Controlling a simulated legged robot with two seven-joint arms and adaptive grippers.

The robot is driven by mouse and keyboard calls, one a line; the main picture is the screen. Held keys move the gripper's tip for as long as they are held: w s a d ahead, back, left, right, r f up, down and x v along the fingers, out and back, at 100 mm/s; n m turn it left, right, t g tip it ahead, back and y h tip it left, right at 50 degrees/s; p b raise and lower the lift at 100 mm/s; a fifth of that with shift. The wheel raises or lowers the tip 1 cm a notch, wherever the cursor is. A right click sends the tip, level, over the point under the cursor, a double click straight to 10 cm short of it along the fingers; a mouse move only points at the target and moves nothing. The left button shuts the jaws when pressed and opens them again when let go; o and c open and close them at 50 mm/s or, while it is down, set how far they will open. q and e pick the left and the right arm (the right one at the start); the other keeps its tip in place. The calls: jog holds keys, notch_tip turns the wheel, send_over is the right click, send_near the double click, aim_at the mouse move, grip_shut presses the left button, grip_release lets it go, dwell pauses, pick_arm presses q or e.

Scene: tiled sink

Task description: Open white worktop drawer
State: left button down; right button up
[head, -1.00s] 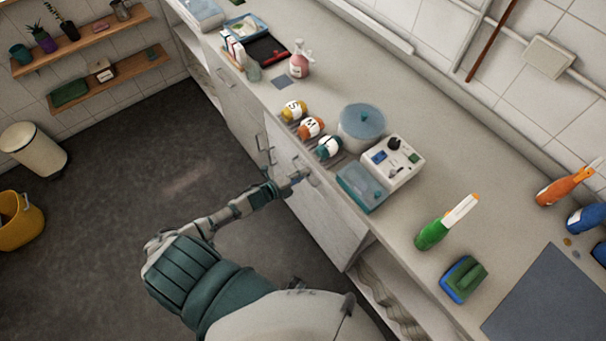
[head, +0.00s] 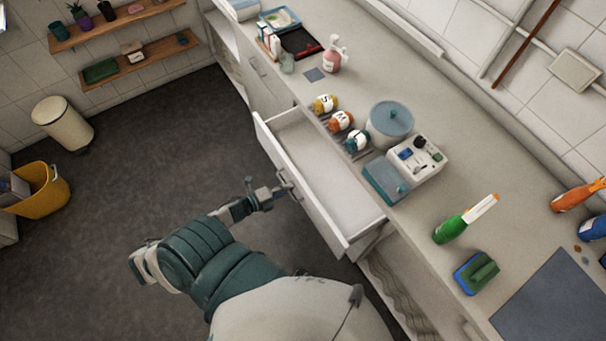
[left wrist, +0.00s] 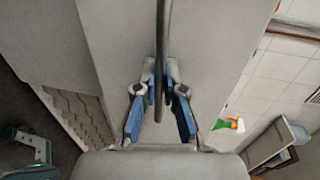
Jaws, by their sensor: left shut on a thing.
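The white worktop drawer (head: 318,177) stands pulled out from under the counter, and its inside looks empty in the head view. Its front panel (head: 298,190) faces my left arm. My left gripper (head: 284,188) is at the handle on this panel. In the left wrist view the blue-padded fingers (left wrist: 160,112) are closed around the handle bar (left wrist: 161,60), which runs up the middle of the picture. My right gripper is in neither view.
The worktop (head: 445,110) above carries several jars, a machine with a teal tray (head: 385,180), a green spray bottle (head: 464,221) and a sponge (head: 476,272). A yellow bucket (head: 45,192) and a bin (head: 63,122) stand far left. The dark floor between is clear.

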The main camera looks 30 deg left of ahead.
pick_arm(q)
jog(key=f+p+v, duration=0.1)
jog(key=f+v, duration=0.1)
jog(key=v, duration=1.2)
jog(key=shift+s+d+f+p, duration=0.3)
jog(key=shift+s+f+p, duration=0.05)
jog(key=shift+f, duration=0.25)
jog(key=c, duration=1.5)
grip_release()
jog(key=shift+c, duration=0.2)
jog(key=shift+w+r, duration=0.1)
jog(key=v, duration=1.2)
jog(key=shift+r, duration=0.1)
